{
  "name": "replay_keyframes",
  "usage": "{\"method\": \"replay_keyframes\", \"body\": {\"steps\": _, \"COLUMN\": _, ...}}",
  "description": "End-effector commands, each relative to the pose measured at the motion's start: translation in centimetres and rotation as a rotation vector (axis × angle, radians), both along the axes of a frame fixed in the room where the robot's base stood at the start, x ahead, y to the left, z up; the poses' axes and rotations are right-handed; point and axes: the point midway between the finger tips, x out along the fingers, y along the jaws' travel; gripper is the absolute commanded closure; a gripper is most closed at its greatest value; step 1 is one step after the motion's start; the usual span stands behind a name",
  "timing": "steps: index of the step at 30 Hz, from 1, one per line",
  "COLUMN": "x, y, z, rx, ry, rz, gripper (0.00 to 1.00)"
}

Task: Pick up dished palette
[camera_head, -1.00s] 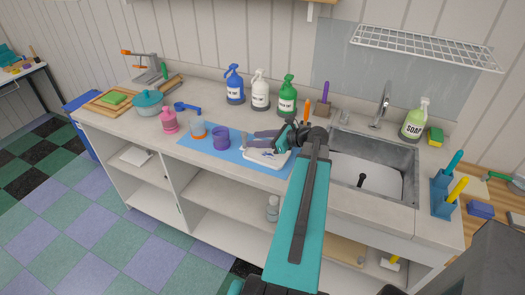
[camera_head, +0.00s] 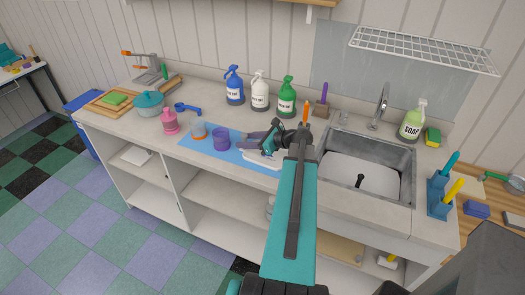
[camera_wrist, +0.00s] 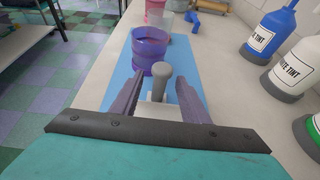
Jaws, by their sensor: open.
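The white dished palette (camera_head: 262,161) lies on the blue mat on the counter, left of the sink. My gripper (camera_head: 252,139) is over it and hides much of it. In the wrist view my gripper (camera_wrist: 159,76) is open, with two purple-grey fingers apart. A grey round-topped post (camera_wrist: 158,85) stands between the fingers, with a small white part of the palette (camera_wrist: 154,112) below it. Whether the post belongs to the palette, and whether the fingers touch it, I cannot tell.
A purple cup (camera_wrist: 150,52) stands on the blue mat (camera_wrist: 121,68) just beyond my fingers. Blue (camera_head: 234,88), white (camera_head: 260,93) and green (camera_head: 287,100) tint bottles line the back. The sink (camera_head: 366,172) is at right.

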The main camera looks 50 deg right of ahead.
Motion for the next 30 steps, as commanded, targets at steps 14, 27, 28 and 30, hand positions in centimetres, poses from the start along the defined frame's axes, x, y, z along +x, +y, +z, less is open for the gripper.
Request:
{"method": "replay_keyframes", "body": {"steps": 14, "x": 1.25, "y": 0.28, "z": -0.52, "rx": -0.001, "ry": -0.001, "rz": 0.0, "gripper": 0.59}}
{"method": "replay_keyframes", "body": {"steps": 27, "x": 1.28, "y": 0.33, "z": -0.5, "rx": 0.0, "ry": -0.001, "rz": 0.001, "gripper": 0.89}}
{"method": "replay_keyframes", "body": {"steps": 28, "x": 1.28, "y": 0.34, "z": -0.5, "rx": 0.0, "ry": -0.001, "rz": 0.001, "gripper": 0.94}}
{"method": "replay_keyframes", "body": {"steps": 30, "x": 1.29, "y": 0.34, "z": -0.51, "rx": 0.0, "ry": -0.001, "rz": 0.001, "gripper": 1.0}}
